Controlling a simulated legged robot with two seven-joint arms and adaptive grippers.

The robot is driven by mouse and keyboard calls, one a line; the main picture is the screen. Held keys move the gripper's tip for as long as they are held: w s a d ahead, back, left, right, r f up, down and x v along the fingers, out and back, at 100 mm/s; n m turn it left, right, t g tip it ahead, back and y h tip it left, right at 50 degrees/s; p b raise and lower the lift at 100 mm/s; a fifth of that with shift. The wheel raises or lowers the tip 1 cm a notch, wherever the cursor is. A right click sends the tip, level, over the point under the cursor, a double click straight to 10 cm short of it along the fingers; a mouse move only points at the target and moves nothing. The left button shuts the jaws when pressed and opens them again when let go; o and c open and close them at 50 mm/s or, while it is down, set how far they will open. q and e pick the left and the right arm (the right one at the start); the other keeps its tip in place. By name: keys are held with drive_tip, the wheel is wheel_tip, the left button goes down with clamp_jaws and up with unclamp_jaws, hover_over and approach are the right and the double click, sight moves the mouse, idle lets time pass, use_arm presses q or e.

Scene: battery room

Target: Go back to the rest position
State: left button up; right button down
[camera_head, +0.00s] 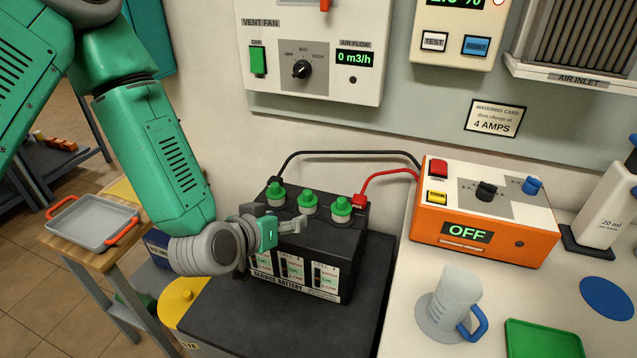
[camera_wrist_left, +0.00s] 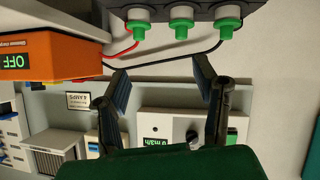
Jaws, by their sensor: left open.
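My left gripper (camera_head: 294,228) is in front of the black service battery (camera_head: 322,262), close to its upper front left of centre. In the left wrist view its two fingers (camera_wrist_left: 164,92) are spread with nothing between them. The battery carries green caps (camera_head: 308,202) in a row on top, which also show at the top of the left wrist view (camera_wrist_left: 181,28). A red lead and a black lead run from the battery to the orange charger (camera_head: 487,222), whose display reads OFF. My right gripper is in neither view.
A vent fan panel (camera_head: 312,60) reading 0 m3/h hangs on the wall behind. A clear jug (camera_head: 455,296), a green tray (camera_head: 541,340) and a blue disc (camera_head: 607,298) are on the right counter. A grey tray (camera_head: 92,224) with orange handles stands on a side table at left.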

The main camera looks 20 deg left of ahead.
use_arm(q)
drive_tip(key=s+d+f+m+g+b, duration=0.1)
drive_tip(key=s+f+m+g+b, duration=0.15)
drive_tip(key=s+f+g, duration=0.75)
drive_tip(key=s+a+f+g+y+b, duration=0.1)
drive_tip(key=s+a+f+b, duration=0.1)
drive_tip(key=s+f, duration=1.2)
drive_tip(key=s+b, duration=0.1)
drive_tip(key=s, duration=0.2)
drive_tip(key=shift+s+a+f+g, duration=0.2)
drive_tip(key=shift+a+f+g, duration=0.1)
drive_tip(key=shift+a+f, duration=0.1)
drive_tip(key=shift+w, duration=0.15)
